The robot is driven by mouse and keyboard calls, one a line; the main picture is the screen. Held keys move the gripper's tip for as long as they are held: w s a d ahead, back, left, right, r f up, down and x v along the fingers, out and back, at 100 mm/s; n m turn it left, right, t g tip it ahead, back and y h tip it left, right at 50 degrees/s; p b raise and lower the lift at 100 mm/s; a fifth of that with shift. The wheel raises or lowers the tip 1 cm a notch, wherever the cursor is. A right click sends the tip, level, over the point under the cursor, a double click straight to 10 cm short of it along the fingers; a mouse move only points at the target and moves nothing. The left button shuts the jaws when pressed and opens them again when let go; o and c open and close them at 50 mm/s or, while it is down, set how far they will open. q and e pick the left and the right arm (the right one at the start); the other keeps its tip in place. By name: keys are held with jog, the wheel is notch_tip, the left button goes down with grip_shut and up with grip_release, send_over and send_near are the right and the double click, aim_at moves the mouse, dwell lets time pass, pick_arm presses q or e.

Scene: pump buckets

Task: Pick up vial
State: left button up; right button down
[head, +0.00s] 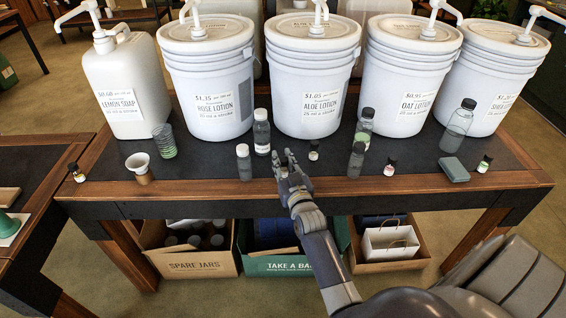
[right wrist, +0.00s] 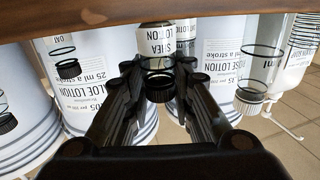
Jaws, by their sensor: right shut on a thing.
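My right gripper (right wrist: 158,72) is shut on a small vial (right wrist: 158,87) with a black cap, clear glass and a white label reading Shea Lotion. The wrist picture is upside down, with the cap toward its bottom. In the head view my right gripper (head: 286,160) is over the table's front part, and its fingers hide most of what is between them. A small dark-capped vial (head: 313,150) shows just right of the fingertips; I cannot tell if it is the held one. Other small vials stand at the left (head: 76,173), right of centre (head: 390,167) and right (head: 484,163).
Large pump buckets (head: 311,75) line the back, with a lemon soap jug (head: 118,85) at left. Clear bottles (head: 243,162) stand close left of the gripper, others (head: 357,158) to its right. A cup (head: 139,165) and grey block (head: 453,169) lie near the front of the table (head: 215,190).

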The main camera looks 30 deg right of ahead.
aim_at(283, 159)
jog(key=shift+r+p, duration=0.35)
jog(key=shift+r, duration=0.2)
notch_tip(283, 159, up, 3)
jog(key=p, duration=0.3)
jog(key=shift+s+f, duration=0.1)
jog(key=shift+f, duration=0.05)
jog(key=p+v, duration=0.7)
jog(key=v, duration=0.9)
jog(key=shift+a+r+p, duration=0.25)
jog(key=shift+r+p, duration=0.1)
jog(key=shift+r, duration=0.1)
